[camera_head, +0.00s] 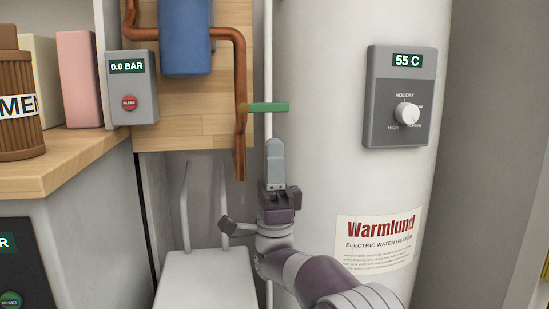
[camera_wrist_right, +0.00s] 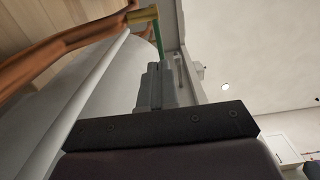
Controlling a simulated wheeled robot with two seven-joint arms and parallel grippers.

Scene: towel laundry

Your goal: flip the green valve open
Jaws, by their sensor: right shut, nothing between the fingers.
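The green valve handle (camera_head: 268,107) sticks out level to the right from a brass valve body (camera_head: 243,108) on the copper pipe (camera_head: 241,148), in front of the white heater tank. My right gripper (camera_head: 275,143) points up with its fingers shut and empty. Its tips are just below the handle in the head view; I cannot tell whether they touch. In the right wrist view the green handle (camera_wrist_right: 158,38) and the brass body (camera_wrist_right: 142,15) show beyond the tips of the gripper (camera_wrist_right: 156,68). My left gripper is not in view.
A control box (camera_head: 133,88) reading 0.0 BAR and a blue tank (camera_head: 186,38) are left of the valve. The water heater (camera_head: 335,100) carries a 55 C thermostat panel (camera_head: 402,97). A wooden counter (camera_head: 70,160) is at left, and a white box (camera_head: 207,278) stands below.

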